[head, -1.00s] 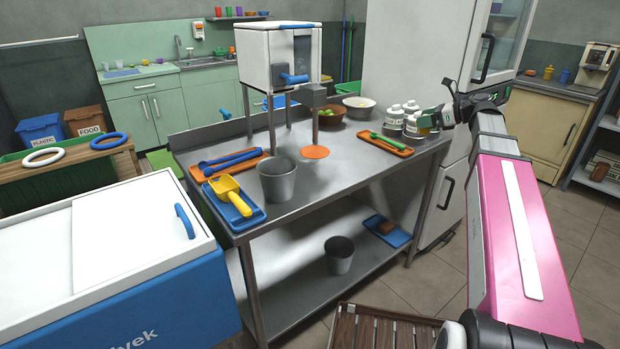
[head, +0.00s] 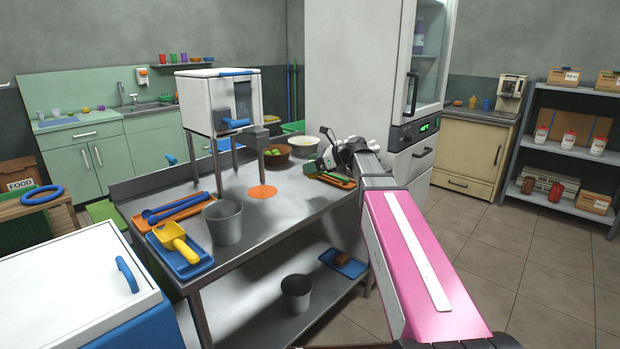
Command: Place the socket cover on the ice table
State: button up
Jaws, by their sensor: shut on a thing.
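The ice table (head: 300,215) is a steel table in the middle of the head view, with a lower shelf. My gripper (head: 329,155) is over its far right part, seen from behind and small. A dark green piece (head: 322,161) shows at the fingertips, and my gripper is shut on it. It may be the socket cover, but its shape is mostly hidden. I cannot tell whether it touches anything below. An orange tray (head: 343,184) with a green tool lies just under my gripper.
A grey bucket (head: 223,222), a blue tray with a yellow scoop (head: 173,240) and bowls (head: 277,154) take up other space. A fridge (head: 350,75) stands behind. Bare steel shows at the front right.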

jog(key=shift+w+f, duration=0.4)
jog(key=shift+w, duration=0.25)
jog(key=shift+w+f, duration=0.35)
jog(key=shift+w, duration=0.25)
jog(key=shift+f, duration=2)
jog(key=o, duration=0.9)
jog(key=shift+f, duration=0.1)
jog(key=shift+s+d+r, duration=0.1)
jog(key=shift+d+r, duration=0.15)
jog(key=shift+d, duration=0.05)
jog(key=v, duration=1.1)
jog(key=shift+d+r, duration=0.2)
